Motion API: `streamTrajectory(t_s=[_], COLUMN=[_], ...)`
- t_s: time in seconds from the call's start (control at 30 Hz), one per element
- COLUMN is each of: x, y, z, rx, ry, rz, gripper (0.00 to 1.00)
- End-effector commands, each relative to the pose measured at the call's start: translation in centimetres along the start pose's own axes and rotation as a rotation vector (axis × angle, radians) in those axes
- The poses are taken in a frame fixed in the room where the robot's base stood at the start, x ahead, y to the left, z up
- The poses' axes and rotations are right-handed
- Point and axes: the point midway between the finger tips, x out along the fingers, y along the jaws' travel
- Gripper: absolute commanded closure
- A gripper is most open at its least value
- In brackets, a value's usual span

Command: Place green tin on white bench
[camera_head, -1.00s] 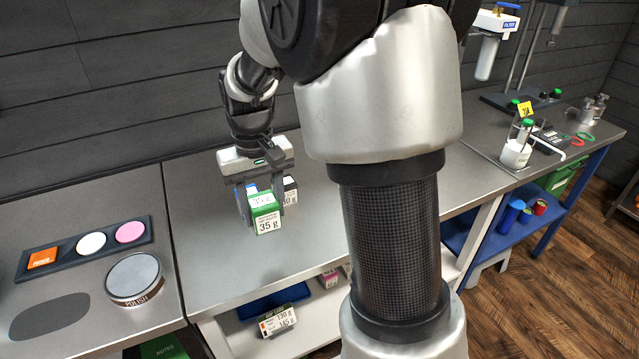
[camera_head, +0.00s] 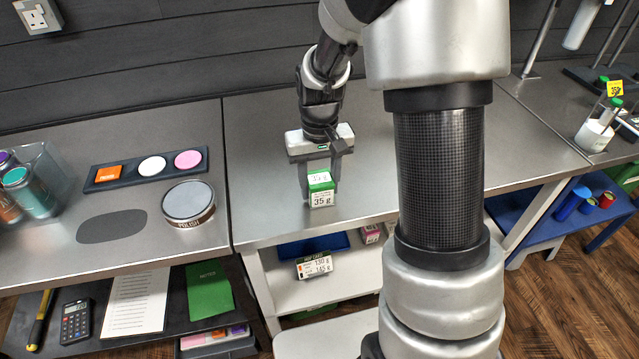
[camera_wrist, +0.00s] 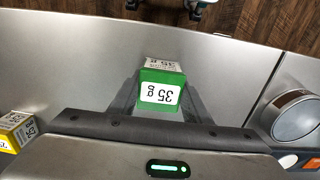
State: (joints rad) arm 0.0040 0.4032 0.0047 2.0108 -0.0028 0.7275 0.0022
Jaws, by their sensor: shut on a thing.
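The green tin (camera_head: 320,190), box-shaped with a white "35 g" label, is between the fingers of my gripper (camera_head: 322,170). My gripper is shut on it and points down over the grey top of the white bench (camera_head: 270,210), close to its front edge. In the wrist view the green tin (camera_wrist: 160,92) shows its green face and label between the two fingers. I cannot tell whether its base touches the bench top.
A yellow-and-white box (camera_wrist: 14,132) stands at the wrist view's left edge. Left of a seam, the neighbouring worktop holds a polish tin (camera_head: 188,203) and a dark tray (camera_head: 120,178) with coloured discs.

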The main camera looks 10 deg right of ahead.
Motion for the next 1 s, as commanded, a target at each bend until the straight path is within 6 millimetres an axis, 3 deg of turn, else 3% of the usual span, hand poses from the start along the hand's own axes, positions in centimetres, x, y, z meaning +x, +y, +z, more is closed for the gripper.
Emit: streamTrajectory(t_s=[0.07,0.1,0.2,0.47,0.63,1.0], x=[0.3,0.4,0.3,0.2,-0.9,-8.5], y=[0.0,0.0,0.0,0.0,0.0,0.0], z=[0.0,0.0,0.0,0.0,-0.1,-0.1], rx=[0.0,0.0,0.0,0.0,0.0,0.0], ry=[0.0,0.0,0.0,0.0,0.003,0.005], rz=[0.0,0.0,0.0,0.0,0.0,0.0], gripper=[0.81,0.55,0.38,0.38,0.38,0.38])
